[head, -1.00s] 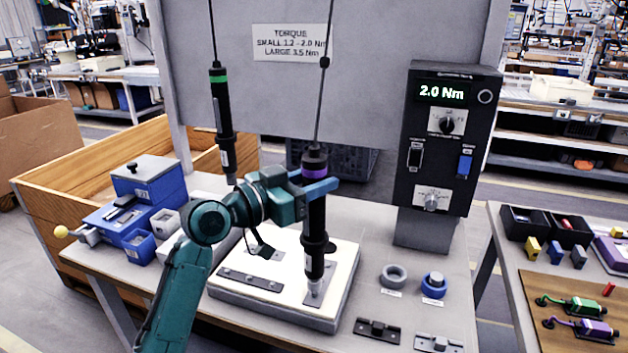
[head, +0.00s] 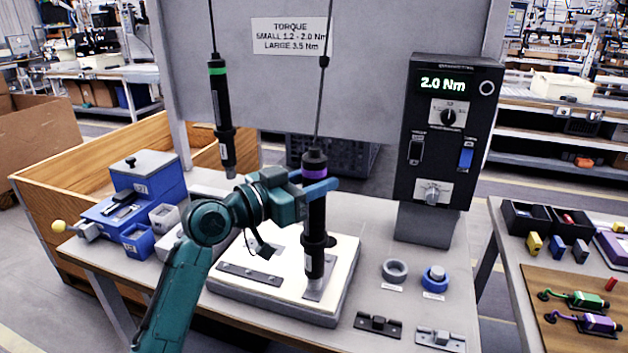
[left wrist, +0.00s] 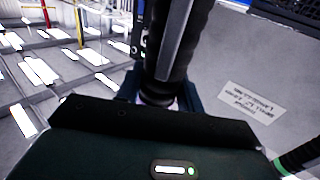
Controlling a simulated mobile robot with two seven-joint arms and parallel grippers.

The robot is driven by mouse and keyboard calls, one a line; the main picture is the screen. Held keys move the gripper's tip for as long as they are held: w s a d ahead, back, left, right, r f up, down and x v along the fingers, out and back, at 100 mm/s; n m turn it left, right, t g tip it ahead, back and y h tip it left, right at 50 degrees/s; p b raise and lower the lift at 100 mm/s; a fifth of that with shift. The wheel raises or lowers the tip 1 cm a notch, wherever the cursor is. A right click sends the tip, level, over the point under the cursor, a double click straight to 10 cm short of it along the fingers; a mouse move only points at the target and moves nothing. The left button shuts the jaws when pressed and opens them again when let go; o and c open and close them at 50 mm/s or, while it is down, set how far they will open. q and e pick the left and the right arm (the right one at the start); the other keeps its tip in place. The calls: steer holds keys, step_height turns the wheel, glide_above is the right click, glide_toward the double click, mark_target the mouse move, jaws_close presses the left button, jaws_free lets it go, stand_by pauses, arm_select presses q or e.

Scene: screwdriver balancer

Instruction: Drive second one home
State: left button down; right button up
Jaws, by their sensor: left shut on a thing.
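My left gripper (head: 318,188) is shut around the hanging screwdriver with the purple band (head: 314,215). That screwdriver is upright, its tip down at a metal plate (head: 322,287) on the white work block (head: 343,262); whether a screw is under the tip is hidden. In the left wrist view the dark screwdriver body (left wrist: 172,60) runs between my gripper's fingers. A second screwdriver with a green band (head: 221,115) hangs free to the left. The controller (head: 440,150) reads 2.0 Nm. My right gripper is not in view.
A dark plate with holes (head: 248,273) lies on the block's left part. Blue bins (head: 139,244) stand at the left. Two rings (head: 395,270) and two small brackets (head: 377,325) lie at the right. A sign (head: 289,37) lists torque values.

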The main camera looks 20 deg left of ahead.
mark_target(304, 162)
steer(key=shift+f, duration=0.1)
